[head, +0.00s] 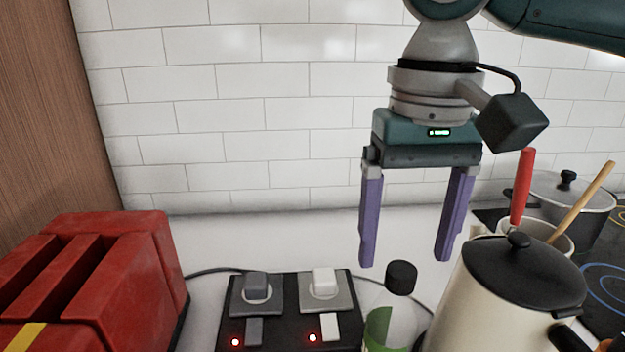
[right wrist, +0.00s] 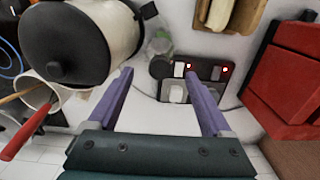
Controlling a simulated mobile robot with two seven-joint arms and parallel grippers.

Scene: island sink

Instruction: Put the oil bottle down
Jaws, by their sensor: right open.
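The oil bottle (head: 398,312) is clear, with a black cap and a green label. It stands upright on the white counter, and its lower part is cut off by the head view's bottom edge. It also shows in the right wrist view (right wrist: 160,46), beyond the fingertips and roughly in line with the gap between them. My right gripper (head: 405,262) points down with its purple fingers wide apart and nothing between them. It is above and behind the bottle, apart from it. My left gripper is not in view.
A cream kettle (head: 480,305) with a black lid stands close to the bottle's right. A black socket box (head: 290,315) is at its left, then a red toaster (head: 110,270). A utensil pot (head: 545,232) and a cooking pot (head: 585,200) are at the right. Bare counter (head: 270,235) lies behind the box.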

